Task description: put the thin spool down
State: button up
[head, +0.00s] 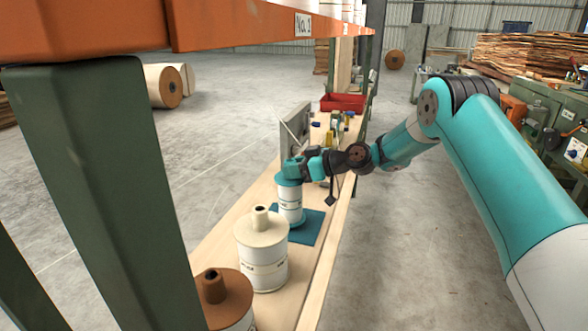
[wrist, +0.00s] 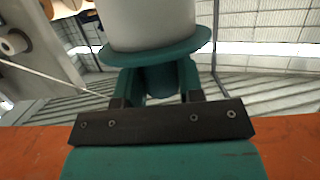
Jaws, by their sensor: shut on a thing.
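The thin spool (head: 290,203) is white with a teal top flange; in the head view it hangs or stands upright at the teal mat (head: 309,230) on the shelf board. I cannot tell whether its base touches the mat. My gripper (head: 291,172) is above the spool and shut on its teal neck. In the wrist view, the fingers of my gripper (wrist: 160,78) are on both sides of the neck, under the teal flange, with the white spool (wrist: 150,22) beyond. The spool's far end is out of that view.
A wider cream spool (head: 262,250) stands close in front, and a brown-topped spool (head: 227,296) nearer still. A grey panel (head: 294,130) stands behind my gripper. Small coloured items and a red bin (head: 342,103) are farther along the board (head: 318,265). A green post (head: 110,190) rises at left.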

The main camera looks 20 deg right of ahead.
jog(key=shift+f, duration=0.6)
jog(key=o, duration=1)
